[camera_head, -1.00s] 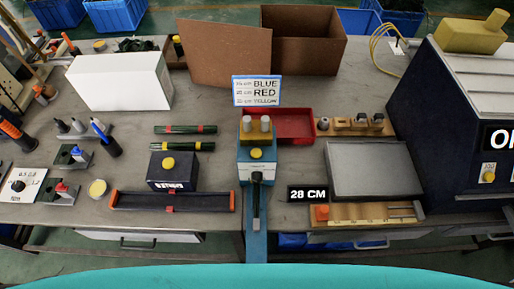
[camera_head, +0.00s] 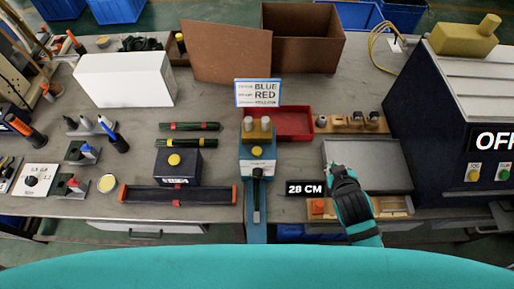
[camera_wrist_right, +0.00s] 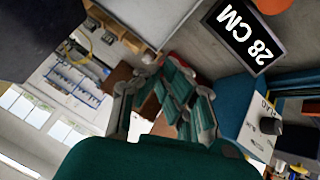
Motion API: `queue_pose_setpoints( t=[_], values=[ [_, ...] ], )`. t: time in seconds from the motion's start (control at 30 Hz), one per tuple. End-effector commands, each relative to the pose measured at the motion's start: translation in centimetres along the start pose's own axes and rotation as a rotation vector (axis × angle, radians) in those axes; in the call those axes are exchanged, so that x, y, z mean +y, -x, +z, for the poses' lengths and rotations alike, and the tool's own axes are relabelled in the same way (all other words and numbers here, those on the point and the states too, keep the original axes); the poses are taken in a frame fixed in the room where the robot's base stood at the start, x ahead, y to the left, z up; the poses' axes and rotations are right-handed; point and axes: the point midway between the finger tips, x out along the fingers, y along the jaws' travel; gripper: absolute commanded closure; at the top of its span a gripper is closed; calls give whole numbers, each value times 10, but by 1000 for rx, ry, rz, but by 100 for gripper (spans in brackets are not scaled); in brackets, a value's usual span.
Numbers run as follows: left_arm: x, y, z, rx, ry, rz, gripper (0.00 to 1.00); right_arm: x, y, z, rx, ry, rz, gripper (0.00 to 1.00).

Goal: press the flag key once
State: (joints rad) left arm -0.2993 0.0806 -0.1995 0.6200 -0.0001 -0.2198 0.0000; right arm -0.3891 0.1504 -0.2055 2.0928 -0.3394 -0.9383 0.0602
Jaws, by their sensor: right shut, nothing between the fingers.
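My right gripper (camera_head: 337,172) is shut and empty, over the front left of the grey tray, to the right of both buttons and touching neither. Its fingers also show in the right wrist view (camera_wrist_right: 160,70). My left gripper is not in view.
A colour sign (camera_head: 258,92) stands behind the blue device. A red tray (camera_head: 293,123) and grey tray (camera_head: 389,181) are behind and right.

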Motion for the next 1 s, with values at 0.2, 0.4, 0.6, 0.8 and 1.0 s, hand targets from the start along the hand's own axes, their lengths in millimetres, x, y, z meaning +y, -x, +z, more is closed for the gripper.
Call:
queue_pose_setpoints(
  t=[0.2, 0.4, 0.6, 0.8, 1.0],
  values=[
    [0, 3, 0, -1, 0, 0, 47, 28, 19, -145, 498, 224, 191, 100],
    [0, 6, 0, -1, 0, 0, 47, -1, 86, -264, 1003, 567, 296, 100],
    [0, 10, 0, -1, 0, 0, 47, -103, 158, -313, 1506, 1207, 263, 100],
    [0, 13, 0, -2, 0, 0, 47, -170, 129, -258, 1585, 2051, 18, 100],
    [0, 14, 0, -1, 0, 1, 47, -153, 80, -218, 1353, 2498, -185, 100]
  ],
)
